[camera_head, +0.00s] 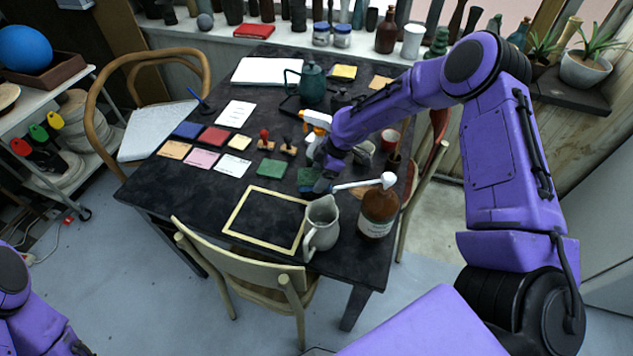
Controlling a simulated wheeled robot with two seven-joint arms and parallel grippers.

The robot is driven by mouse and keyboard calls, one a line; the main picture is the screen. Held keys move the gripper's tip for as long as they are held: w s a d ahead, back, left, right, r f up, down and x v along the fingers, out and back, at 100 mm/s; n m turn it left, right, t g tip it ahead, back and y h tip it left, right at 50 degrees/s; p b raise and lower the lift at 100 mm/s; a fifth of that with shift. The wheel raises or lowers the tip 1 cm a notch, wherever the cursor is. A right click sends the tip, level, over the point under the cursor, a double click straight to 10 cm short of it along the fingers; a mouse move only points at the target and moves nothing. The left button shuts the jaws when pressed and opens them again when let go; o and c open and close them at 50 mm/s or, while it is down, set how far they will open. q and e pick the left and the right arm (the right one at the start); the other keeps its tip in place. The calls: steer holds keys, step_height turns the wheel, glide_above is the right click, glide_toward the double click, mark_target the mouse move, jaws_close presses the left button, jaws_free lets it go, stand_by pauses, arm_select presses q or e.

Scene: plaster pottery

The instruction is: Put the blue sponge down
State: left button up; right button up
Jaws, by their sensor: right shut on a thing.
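My right gripper (324,183) reaches down over the dark table, among the small items near its right side. It is shut on the blue sponge (306,176), which shows partly beside the fingers, low at the tabletop. The gripper hides part of the sponge, and I cannot tell whether its underside touches the table. Only part of my left arm shows at the lower left corner; its gripper is out of view.
A green pad (270,169) lies just left of the sponge. A white-and-orange spray bottle (315,119) and a teal kettle (312,84) are behind. Chairs surround the table.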

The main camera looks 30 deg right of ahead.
steer(key=shift+w+a+f, duration=0.1)
steer(key=shift+a+f, duration=0.15)
steer(key=f+p, duration=0.1)
steer(key=f, duration=0.2)
steer(key=shift+a+f+p, duration=0.2)
steer(key=shift+p, duration=0.1)
steer(key=shift+w+f, duration=0.1)
steer(key=shift+f, duration=0.2)
steer(key=o, duration=0.7)
steer(key=shift+o, duration=0.2)
